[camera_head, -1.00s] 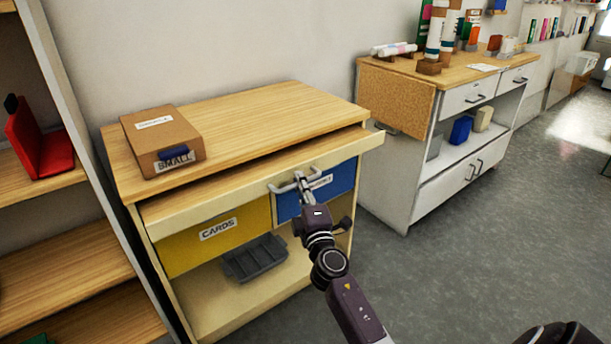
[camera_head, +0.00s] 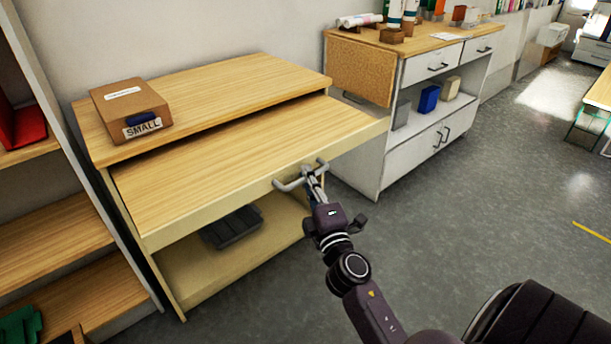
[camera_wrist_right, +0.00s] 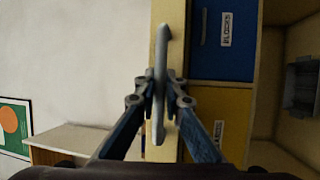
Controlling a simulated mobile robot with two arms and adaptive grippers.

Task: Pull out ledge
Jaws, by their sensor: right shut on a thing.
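The wooden ledge (camera_head: 240,155) juts out from under the top of the light wood table. Its pale front edge carries a grey bar handle (camera_head: 288,184). My right gripper (camera_head: 314,178) is shut on this handle. In the right wrist view the handle (camera_wrist_right: 160,60) stands between the two fingers of my right gripper (camera_wrist_right: 160,98). The ledge surface is bare. My left gripper does not show.
A cardboard box labelled SMALL (camera_head: 128,107) sits on the table top (camera_head: 220,90). A grey tray (camera_head: 232,227) lies on the lower shelf. A white cabinet (camera_head: 385,150) stands to the right. Open grey floor (camera_head: 480,220) lies in front. Shelves (camera_head: 50,250) stand at left.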

